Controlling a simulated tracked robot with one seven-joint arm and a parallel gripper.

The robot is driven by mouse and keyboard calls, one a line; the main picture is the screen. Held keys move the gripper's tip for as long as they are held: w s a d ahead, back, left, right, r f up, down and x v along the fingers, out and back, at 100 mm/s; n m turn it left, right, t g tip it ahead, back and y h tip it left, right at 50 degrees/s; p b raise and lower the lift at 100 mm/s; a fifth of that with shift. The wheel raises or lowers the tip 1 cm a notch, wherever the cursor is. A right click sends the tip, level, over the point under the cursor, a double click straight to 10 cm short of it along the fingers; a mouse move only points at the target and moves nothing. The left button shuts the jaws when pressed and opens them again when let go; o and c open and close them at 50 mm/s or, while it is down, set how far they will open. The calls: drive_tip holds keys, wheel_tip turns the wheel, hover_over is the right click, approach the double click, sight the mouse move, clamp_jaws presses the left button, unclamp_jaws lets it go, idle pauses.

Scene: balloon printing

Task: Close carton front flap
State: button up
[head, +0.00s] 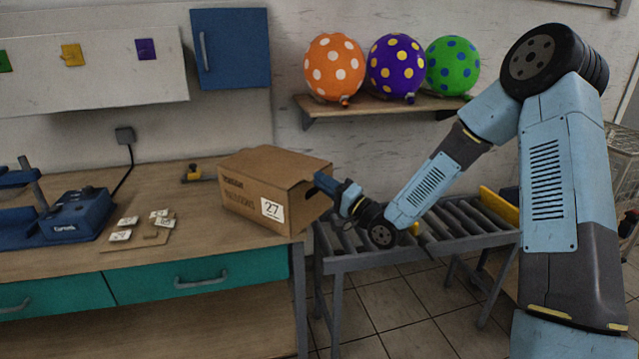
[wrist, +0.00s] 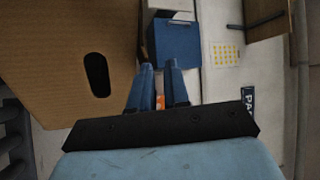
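The brown carton (head: 243,197) stands at the right end of the workbench, with printed lettering and a white "27" label on its long side. My gripper (head: 320,182) is at the carton's right end, its blue fingers in front of the end face. In the wrist view a large cardboard panel (wrist: 50,60) with a dark oval hand hole fills the left side. My gripper also shows there (wrist: 158,72), its two fingers a little apart with nothing between them, right of the panel. I cannot tell whether they touch the carton, or which cardboard part is the front flap.
A roller conveyor (head: 430,228) stands right of the workbench (head: 160,262), below my arm. A shelf (head: 385,106) with orange, purple and green dotted balloons hangs behind. A blue device (head: 75,215) and small label tiles (head: 148,228) lie left of the carton.

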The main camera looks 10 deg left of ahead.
clamp_jaws()
idle(1.4)
drive_tip(key=shift+c, duration=1.1)
unclamp_jaws()
drive_tip(key=shift+o, duration=1.1)
drive_tip(key=v, duration=1.6)
drive_tip(key=shift+r, duration=0.1)
